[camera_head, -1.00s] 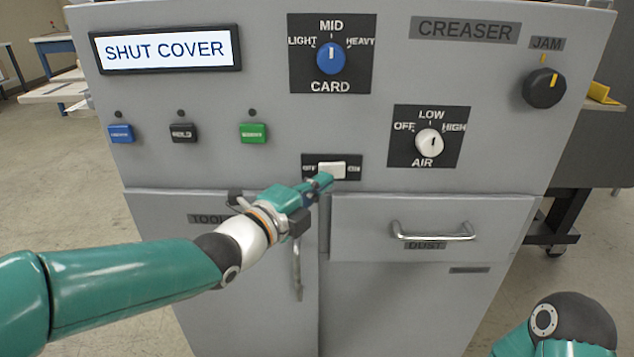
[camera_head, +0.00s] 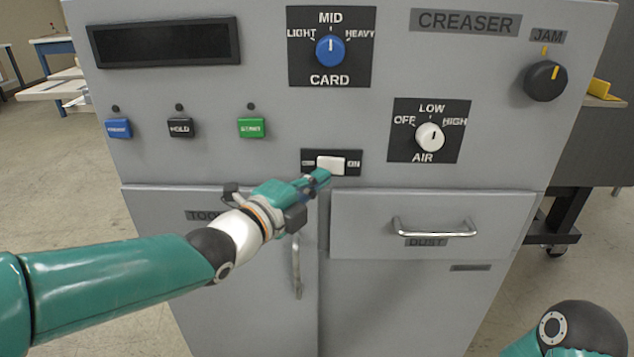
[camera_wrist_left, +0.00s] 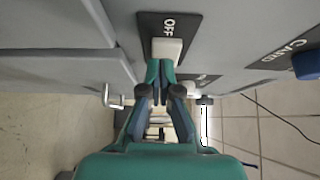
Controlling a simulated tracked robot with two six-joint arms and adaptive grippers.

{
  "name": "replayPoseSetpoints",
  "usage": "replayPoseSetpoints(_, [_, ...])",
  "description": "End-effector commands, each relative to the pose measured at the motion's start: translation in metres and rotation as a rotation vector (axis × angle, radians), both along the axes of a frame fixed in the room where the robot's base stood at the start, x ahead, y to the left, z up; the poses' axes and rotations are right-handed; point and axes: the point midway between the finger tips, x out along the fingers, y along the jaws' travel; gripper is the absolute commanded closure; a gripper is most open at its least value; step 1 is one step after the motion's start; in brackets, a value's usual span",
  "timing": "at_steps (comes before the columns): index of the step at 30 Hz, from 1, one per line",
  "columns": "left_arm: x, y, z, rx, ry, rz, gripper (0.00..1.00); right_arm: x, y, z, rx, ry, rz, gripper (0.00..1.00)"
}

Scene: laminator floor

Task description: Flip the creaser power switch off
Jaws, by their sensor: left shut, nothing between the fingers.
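The creaser power switch is a white rocker (camera_head: 332,163) on a black plate (camera_head: 354,170) marked ON at its right, below the dials. In the left wrist view the white rocker (camera_wrist_left: 167,48) sits beside the OFF label. My left gripper (camera_head: 321,176) is shut and empty, its tips at the lower left edge of the rocker and partly covering the plate. In the left wrist view the closed fingertips (camera_wrist_left: 160,70) are right at the rocker; I cannot tell whether they touch. The creaser display (camera_head: 165,44) is dark. My right gripper is out of view.
Blue, black and green buttons (camera_head: 251,128) are left of the switch. The card dial (camera_head: 330,51) is above, the air dial (camera_head: 430,137) and jam dial (camera_head: 545,81) to the right. Below are a drawer handle (camera_head: 434,229) and a vertical door handle (camera_head: 297,265).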

Motion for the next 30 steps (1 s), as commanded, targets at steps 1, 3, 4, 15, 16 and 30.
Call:
replayPoseSetpoints(1, [-0.005, 0.0, -0.004, -0.001, -0.003, -0.002, 1.0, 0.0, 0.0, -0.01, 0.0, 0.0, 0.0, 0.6])
replayPoseSetpoints(3, [-0.013, -0.001, -0.007, 0.0, -0.003, -0.007, 1.0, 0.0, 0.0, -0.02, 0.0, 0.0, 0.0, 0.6])
replayPoseSetpoints(4, [-0.018, -0.002, -0.007, -0.001, -0.004, -0.01, 1.0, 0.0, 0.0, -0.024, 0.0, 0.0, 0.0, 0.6])
replayPoseSetpoints(15, [-0.063, 0.058, 0.0, 0.0, 0.001, -0.009, 1.0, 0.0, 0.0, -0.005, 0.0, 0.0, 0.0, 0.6])
replayPoseSetpoints(16, [-0.066, 0.061, 0.0, 0.001, 0.002, -0.009, 1.0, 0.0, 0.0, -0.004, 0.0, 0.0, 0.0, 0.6])
replayPoseSetpoints(30, [-0.08, 0.078, -0.002, 0.0, 0.001, -0.013, 1.0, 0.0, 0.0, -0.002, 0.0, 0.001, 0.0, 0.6])
